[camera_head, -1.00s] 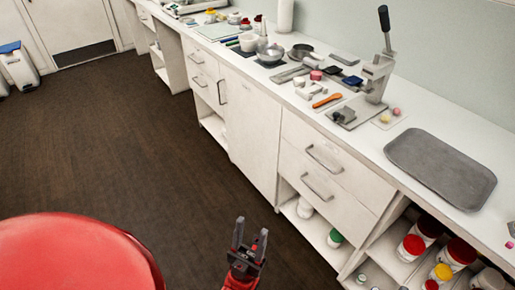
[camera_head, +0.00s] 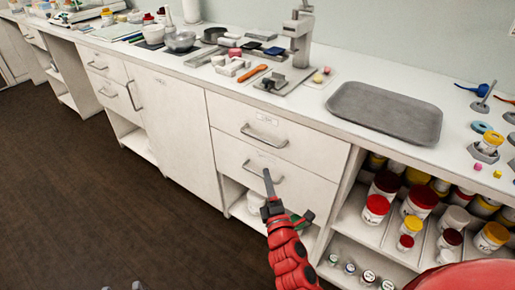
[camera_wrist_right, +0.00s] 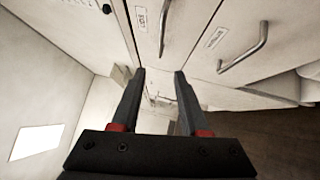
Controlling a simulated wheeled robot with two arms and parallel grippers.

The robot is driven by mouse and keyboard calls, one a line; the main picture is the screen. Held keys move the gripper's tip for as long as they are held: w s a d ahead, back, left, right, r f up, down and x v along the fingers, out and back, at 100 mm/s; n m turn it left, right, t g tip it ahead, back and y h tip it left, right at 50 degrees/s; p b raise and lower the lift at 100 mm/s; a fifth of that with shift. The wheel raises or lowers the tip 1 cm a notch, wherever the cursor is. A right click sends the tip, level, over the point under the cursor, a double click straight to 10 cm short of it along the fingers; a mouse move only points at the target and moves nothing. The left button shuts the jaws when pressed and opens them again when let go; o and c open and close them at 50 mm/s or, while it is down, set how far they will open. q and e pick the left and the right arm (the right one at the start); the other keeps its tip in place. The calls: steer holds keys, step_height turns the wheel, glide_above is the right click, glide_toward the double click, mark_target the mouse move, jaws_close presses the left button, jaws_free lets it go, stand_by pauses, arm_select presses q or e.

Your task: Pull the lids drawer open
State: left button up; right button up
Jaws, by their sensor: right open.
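Two white drawers are stacked in the cabinet front, both closed: the upper drawer (camera_head: 310,141) and the lower drawer (camera_head: 306,186). Each has a grey bar handle, the upper handle (camera_head: 264,138) and the lower handle (camera_head: 262,171); both handles also show in the right wrist view. Each drawer has a small label, too small to read with certainty, so I cannot tell which is the lids drawer. My right gripper (camera_head: 268,182) is in front of the lower drawer, near its handle. In the right wrist view its fingers (camera_wrist_right: 160,76) are apart with nothing between them.
A grey tray (camera_head: 385,112) lies on the white counter above the drawers. Open shelves with several lidded jars (camera_head: 376,208) stand right of them. A cupboard door (camera_head: 172,128) is on the left. Dark floor (camera_head: 60,210) is clear at lower left.

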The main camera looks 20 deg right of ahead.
mark_target(258, 138)
steer(key=w, duration=0.5)
steer(key=w+d+r, duration=0.1)
steer(key=w, duration=0.5)
steer(key=w+d+r, duration=0.1)
steer(key=w, duration=0.5)
steer(key=shift+d+r, duration=0.15)
jaws_close()
stand_by(0.8)
